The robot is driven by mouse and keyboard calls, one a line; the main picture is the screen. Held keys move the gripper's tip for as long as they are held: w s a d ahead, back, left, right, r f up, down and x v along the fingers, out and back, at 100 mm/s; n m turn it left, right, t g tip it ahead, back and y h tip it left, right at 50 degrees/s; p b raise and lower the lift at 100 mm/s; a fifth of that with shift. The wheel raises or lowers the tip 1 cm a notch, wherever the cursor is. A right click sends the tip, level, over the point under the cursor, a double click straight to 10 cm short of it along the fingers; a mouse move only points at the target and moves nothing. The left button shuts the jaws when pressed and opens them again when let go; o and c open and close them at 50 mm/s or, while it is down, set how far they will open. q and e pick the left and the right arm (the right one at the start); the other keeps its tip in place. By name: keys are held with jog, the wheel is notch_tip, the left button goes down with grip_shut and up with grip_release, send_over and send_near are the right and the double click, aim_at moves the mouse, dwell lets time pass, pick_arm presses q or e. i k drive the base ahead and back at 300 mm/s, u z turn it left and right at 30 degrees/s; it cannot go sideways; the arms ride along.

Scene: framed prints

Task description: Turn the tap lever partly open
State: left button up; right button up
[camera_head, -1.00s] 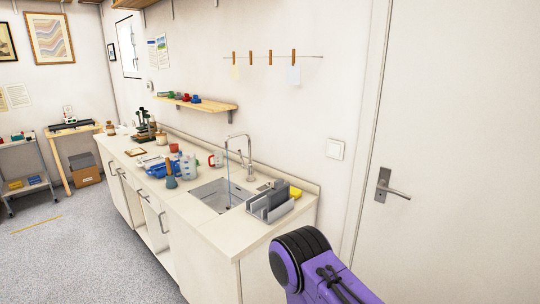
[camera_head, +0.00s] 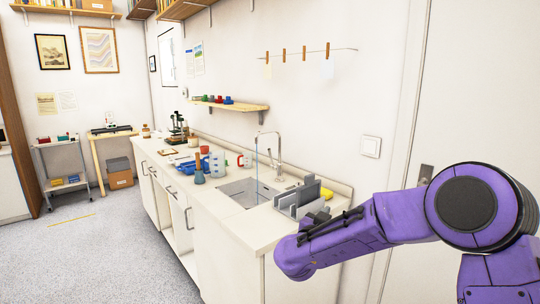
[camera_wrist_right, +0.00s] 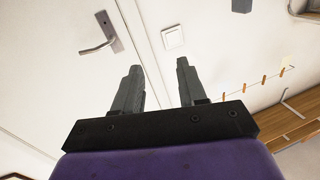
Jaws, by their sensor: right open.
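The tap (camera_head: 281,154) is a tall silver gooseneck at the back of the sink (camera_head: 240,193) in the head view. A thin blue vertical line runs from below its spout toward the basin. The tap's lever is too small to make out clearly. My right arm reaches in from the right, with its purple links in front of the counter's near end. My right gripper (camera_wrist_right: 158,68) is open and empty in the right wrist view, with its two dark fingers apart. No tap shows between them. My left gripper is not in view.
A grey rack (camera_head: 297,198) stands on the counter (camera_head: 255,232) beside the sink, near my right arm, with a yellow item behind it. Blue containers (camera_head: 216,164) and a red cup stand left of the sink. A shelf (camera_head: 232,104) hangs above.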

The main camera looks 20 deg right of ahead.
aim_at(272, 164)
jog(key=i, duration=2)
